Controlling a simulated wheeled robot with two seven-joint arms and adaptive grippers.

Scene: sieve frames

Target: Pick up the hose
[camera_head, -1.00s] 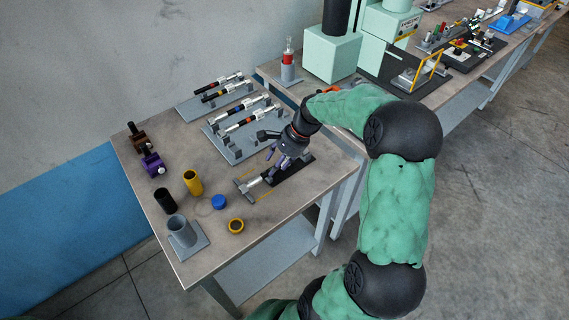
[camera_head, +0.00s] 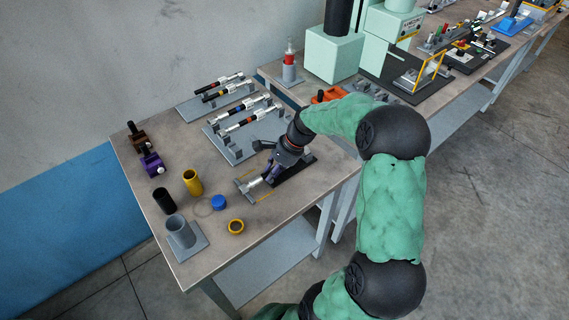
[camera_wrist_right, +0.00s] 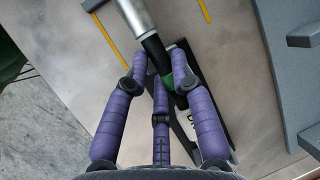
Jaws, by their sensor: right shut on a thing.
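The hose (camera_wrist_right: 139,17) has a silver end, a black section and a green band. It lies along a dark holder at the front right of the near table. Its silver end (camera_head: 249,184) shows in the head view. My right gripper (camera_head: 270,177) reaches down over the hose from above. In the right wrist view my purple fingers (camera_wrist_right: 160,62) are shut around the dark middle section of the hose. The fingers hide part of it, and I cannot tell whether it is clear of the holder. My left gripper is not in view.
Several similar hoses (camera_head: 243,120) rest on grey racks behind my gripper. The table's front right edge is close.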

